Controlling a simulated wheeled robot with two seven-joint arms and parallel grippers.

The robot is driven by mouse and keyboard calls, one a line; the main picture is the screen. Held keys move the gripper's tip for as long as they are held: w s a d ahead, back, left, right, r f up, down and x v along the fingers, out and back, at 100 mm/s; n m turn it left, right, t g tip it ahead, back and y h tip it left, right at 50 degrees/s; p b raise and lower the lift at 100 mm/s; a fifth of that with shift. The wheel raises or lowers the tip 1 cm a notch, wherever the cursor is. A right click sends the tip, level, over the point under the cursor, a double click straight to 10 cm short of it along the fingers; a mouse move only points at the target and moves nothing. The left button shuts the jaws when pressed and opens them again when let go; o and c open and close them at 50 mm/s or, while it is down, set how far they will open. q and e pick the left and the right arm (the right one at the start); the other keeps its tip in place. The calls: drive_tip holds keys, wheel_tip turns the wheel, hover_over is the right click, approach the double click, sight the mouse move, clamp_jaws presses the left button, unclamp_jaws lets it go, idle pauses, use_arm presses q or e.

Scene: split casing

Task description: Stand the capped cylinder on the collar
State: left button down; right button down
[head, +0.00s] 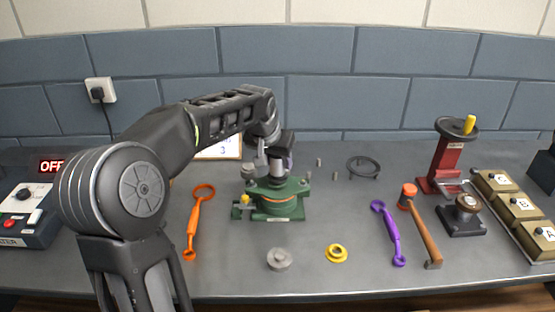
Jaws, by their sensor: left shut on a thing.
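My left arm reaches in from the left, and its gripper (270,165) is at the green casing in the middle of the bench. It is shut on a grey cylinder with a dark cap (287,142), held about upright. The cylinder is directly above or in the top of the green casing (285,207), which has an orange band. My gripper hides much of the cylinder. I cannot tell whether its lower end touches the casing. No collar can be made out clearly there. My right gripper is not in view.
A grey round part (279,260) and a yellow ring (337,253) lie in front. An orange wrench (196,220) lies left. A dark ring stand (363,167), purple wrench (389,232), hammer (423,228) and red press (445,158) are right. The bench's front middle is mostly clear.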

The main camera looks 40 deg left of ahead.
use_arm(q)
drive_tip(key=c, duration=0.7)
unclamp_jaws()
drive_tip(key=shift+c, duration=0.2)
wheel_tip(320, 180, up, 5)
drive_tip(key=p, duration=0.4)
drive_tip(key=shift+r, duration=0.15)
